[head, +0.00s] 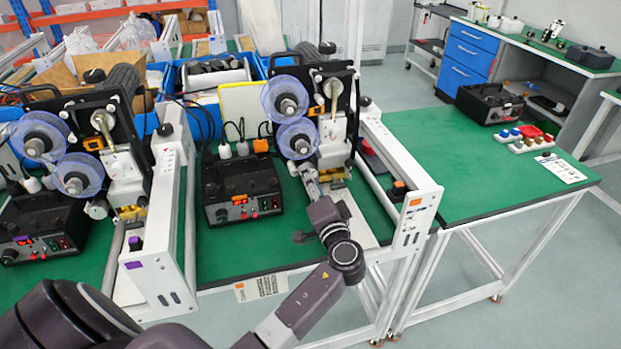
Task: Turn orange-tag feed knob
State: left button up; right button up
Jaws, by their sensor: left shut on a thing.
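The orange-tag coder (338,110) stands on the green table at centre, with two clear-blue reels on its front. An orange tag (416,202) is on the white rail end at its right. My left gripper (309,177) is shut at the coder's lower front, just below the lower reel. It is around the spot where the twin coder at left shows a grey feed knob (96,208). The orange-tag knob itself is hidden by my fingers. My right gripper is not in view.
The left coder (112,125) has a purple tag (133,265) on its rail. A black control box (241,190) sits left of my gripper. White rails flank the coder. The green table (450,160) at right is mostly clear, with a black box (490,103) and small coloured blocks at its back.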

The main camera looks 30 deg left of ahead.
pick_arm(q)
jog(key=shift+m, duration=0.7)
jog(key=o, duration=1.1)
jog(key=v, duration=1.2)
